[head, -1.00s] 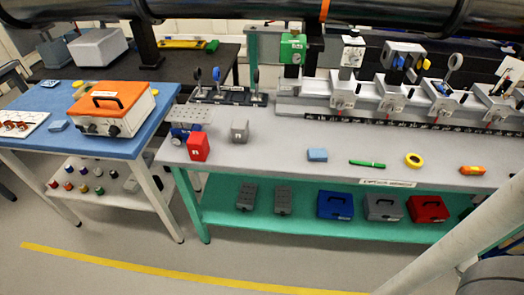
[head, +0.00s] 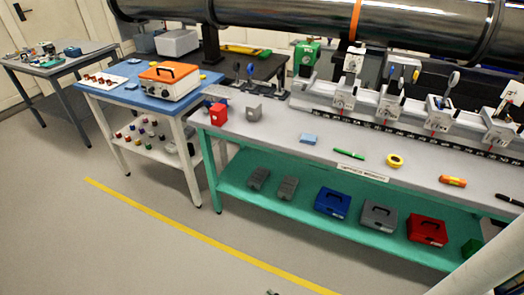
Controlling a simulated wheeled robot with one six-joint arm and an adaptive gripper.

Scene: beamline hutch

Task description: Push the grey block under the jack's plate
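The grey block (head: 254,112) stands on the light grey bench top near its left end. The jack, with its perforated grey plate (head: 214,98), stands at the left end of the bench. The red block (head: 217,115) stands in front of the jack and hides part of it. The grey block is to the right of the jack and red block, out from under the plate. The gap below the plate is too small to make out. My gripper is not in view; a pale link of my arm shows at the lower right.
A blue-topped table (head: 140,95) with an orange-lidded box (head: 168,82) stands left of the bench. A light blue pad (head: 308,139), a green pen (head: 349,154) and a yellow ring (head: 395,160) lie on the bench. The floor in front is clear, with a yellow line (head: 200,235).

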